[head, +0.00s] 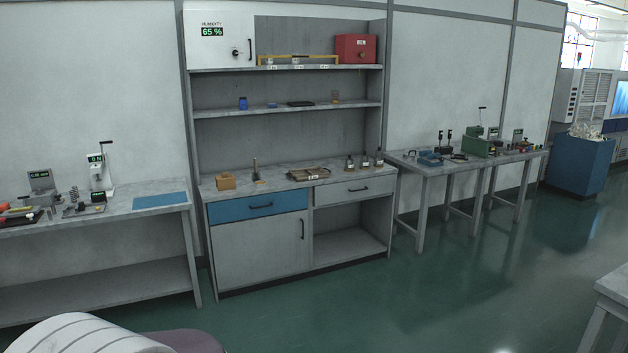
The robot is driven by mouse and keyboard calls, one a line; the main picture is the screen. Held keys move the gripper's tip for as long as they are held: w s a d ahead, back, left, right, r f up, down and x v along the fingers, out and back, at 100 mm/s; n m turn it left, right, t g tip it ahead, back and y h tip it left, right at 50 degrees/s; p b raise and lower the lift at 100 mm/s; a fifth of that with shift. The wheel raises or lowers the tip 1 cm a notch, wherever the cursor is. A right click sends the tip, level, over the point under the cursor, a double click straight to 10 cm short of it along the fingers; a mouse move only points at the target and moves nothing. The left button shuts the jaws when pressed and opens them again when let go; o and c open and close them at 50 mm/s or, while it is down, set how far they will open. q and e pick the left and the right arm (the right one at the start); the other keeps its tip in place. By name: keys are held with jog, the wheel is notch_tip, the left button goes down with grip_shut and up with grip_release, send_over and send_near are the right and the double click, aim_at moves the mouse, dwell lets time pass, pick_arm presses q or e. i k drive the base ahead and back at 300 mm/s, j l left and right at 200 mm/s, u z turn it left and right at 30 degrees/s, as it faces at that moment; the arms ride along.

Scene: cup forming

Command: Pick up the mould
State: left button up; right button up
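I cannot make out with certainty which item is the mould at this distance. Small metal parts (82,208) lie on the left bench (120,208), near a white press-like device (100,172) with a lever and a green display. Neither of my grippers shows in the head view.
A grey cabinet (258,250) stands in the middle against the wall, with a tray (308,174), small bottles and a brown block (226,182) on its top. A blue bin (580,165) stands at the right. The green floor (400,290) in front is clear.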

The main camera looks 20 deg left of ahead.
aim_at(348, 164)
jog(key=i+z, duration=0.2)
jog(key=i, duration=0.7)
jog(key=i+u, duration=0.1)
jog(key=i, duration=0.5)
jog(key=i+l+u, duration=0.1)
jog(key=i, duration=0.45)
jog(key=i+l+u, duration=0.1)
jog(key=i, duration=0.5)
jog(key=i+l, duration=0.3)
jog(key=i, duration=0.25)
jog(key=i+l+u, duration=0.4)
jog(key=i, duration=0.25)
jog(key=i+l+u, duration=0.4)
jog(key=i, duration=0.2)
